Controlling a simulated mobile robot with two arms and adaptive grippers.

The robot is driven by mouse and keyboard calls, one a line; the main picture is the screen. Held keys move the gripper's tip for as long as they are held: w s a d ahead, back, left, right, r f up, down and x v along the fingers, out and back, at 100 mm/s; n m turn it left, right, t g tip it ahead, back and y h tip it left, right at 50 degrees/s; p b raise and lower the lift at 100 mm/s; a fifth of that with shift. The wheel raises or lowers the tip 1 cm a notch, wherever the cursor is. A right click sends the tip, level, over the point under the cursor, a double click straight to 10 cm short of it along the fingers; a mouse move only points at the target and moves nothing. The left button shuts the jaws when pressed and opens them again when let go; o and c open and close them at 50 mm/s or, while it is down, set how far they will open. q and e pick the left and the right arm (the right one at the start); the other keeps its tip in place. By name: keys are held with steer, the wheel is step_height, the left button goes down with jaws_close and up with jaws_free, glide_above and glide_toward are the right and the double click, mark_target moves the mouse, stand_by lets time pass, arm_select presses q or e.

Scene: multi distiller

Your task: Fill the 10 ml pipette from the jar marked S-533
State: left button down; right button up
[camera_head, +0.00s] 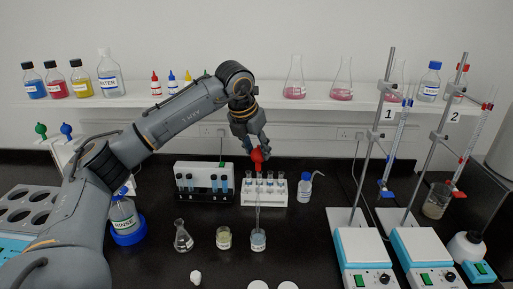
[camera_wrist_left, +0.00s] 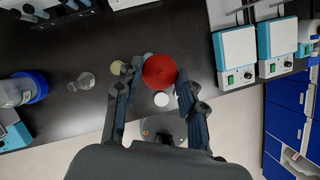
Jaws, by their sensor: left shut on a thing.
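My left gripper (camera_head: 257,146) is shut on the red bulb of a pipette (camera_head: 257,158), which hangs upright below it. The red bulb (camera_wrist_left: 160,71) shows between the fingers of my left gripper (camera_wrist_left: 155,84) in the wrist view. The thin clear tube runs down to a small jar of pale blue liquid (camera_head: 258,240). Its lower end meets the jar's mouth in the picture; I cannot tell how deep it sits. A jar of yellowish liquid (camera_head: 224,238) stands just to the left. The jar labels are too small to read, so I cannot tell which is S-533.
A conical flask (camera_head: 183,237) and a white stopper (camera_head: 195,277) stand left of the jars. Tube racks (camera_head: 204,194) are behind. Two burette stands (camera_head: 376,150) with hot plates (camera_head: 366,248) rise at right. A rinse bottle (camera_head: 123,216) stands near my left arm.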

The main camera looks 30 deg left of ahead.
mark_target(257, 168)
arm_select(q)
step_height(257, 168, down, 6)
steer(key=b, duration=0.4)
stand_by(0.6)
steer(key=shift+f, duration=0.1)
steer(key=c, duration=1.5)
jaws_free()
jaws_close()
steer(key=shift+o, duration=0.9)
jaws_free()
steer(key=c, duration=0.5)
steer(key=o, duration=0.4)
steer(key=shift+c, duration=1.2)
